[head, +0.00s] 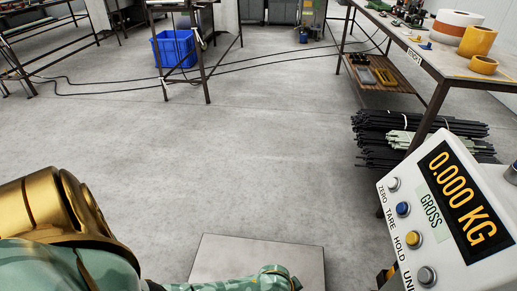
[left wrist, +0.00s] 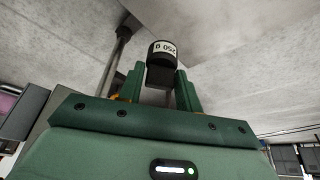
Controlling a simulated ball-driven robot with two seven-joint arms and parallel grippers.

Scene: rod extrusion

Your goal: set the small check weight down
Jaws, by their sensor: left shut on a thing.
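The small check weight (left wrist: 162,62) is a black cylinder with a white 250 g label, which appears upside down in the left wrist view. My left gripper (left wrist: 160,88) is shut on it, with one green finger on each side. In the head view my left arm comes in at the lower left, and its green patterned part reaches over the grey scale plate (head: 228,255) at the bottom. The weight and fingertips are not visible there. I cannot tell how far the weight is from the plate. My right gripper is not in view.
The scale's display (head: 462,200) at the right reads 0.000 KG, GROSS. A workbench (head: 440,62) with tape rolls stands behind it, with bundled dark rods (head: 385,140) on the floor below. A blue crate (head: 175,48) is at the back. The middle floor is clear.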

